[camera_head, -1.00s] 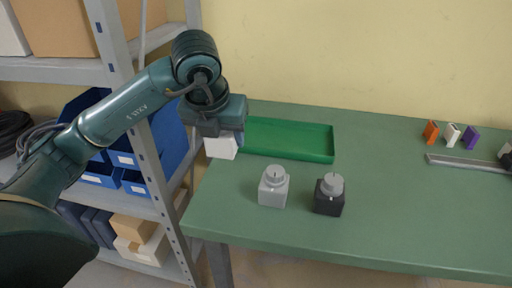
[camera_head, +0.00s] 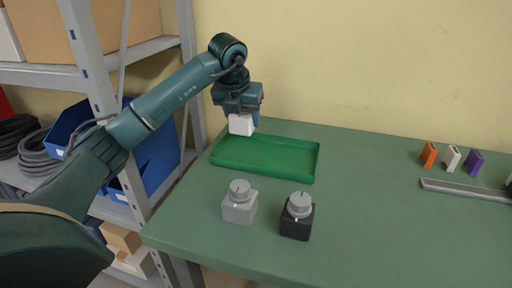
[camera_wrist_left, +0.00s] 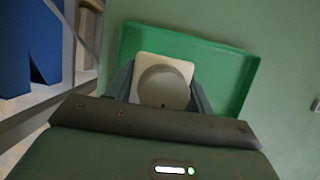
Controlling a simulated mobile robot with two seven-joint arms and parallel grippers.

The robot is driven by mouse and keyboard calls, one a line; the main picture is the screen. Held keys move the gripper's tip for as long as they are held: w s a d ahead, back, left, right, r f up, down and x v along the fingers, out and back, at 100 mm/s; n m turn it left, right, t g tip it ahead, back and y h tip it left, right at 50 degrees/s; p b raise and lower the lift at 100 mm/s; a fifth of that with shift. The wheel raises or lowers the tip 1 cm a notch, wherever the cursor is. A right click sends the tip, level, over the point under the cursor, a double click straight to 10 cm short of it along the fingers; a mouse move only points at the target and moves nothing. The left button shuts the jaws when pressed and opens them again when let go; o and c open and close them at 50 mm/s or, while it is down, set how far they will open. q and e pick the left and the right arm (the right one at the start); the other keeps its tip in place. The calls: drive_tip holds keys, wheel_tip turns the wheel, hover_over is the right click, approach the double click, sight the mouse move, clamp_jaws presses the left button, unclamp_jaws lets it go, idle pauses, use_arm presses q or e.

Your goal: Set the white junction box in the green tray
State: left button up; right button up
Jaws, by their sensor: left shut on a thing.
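The white junction box (camera_head: 241,125) is held in my left gripper (camera_head: 243,116), which is shut on it. In the head view the box is above the far left part of the green tray (camera_head: 262,172), apart from the tray floor. In the left wrist view the white box (camera_wrist_left: 184,67) shows a round grey knob or opening between the fingers, with the tray (camera_wrist_left: 231,77) behind it. The tray is empty otherwise. My right gripper is not in view.
A grey box with a knob (camera_head: 239,207) and a black box with a knob (camera_head: 297,221) stand in front of the tray. Orange (camera_head: 429,154), white (camera_head: 452,158) and purple (camera_head: 473,162) pieces stand at the right behind a grey rail (camera_head: 465,190). A shelf rack is at the left.

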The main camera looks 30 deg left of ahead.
sight(243, 127)
use_arm(q)
wheel_tip(243, 127, down, 3)
drive_tip(key=shift+f, duration=0.1)
wheel_tip(243, 127, down, 4)
drive_tip(key=shift+r+b, duration=0.25)
drive_tip(key=shift+b, duration=0.1)
drive_tip(key=shift+f, duration=0.15)
drive_tip(key=o, duration=1.1)
drive_tip(key=shift+c, duration=0.2)
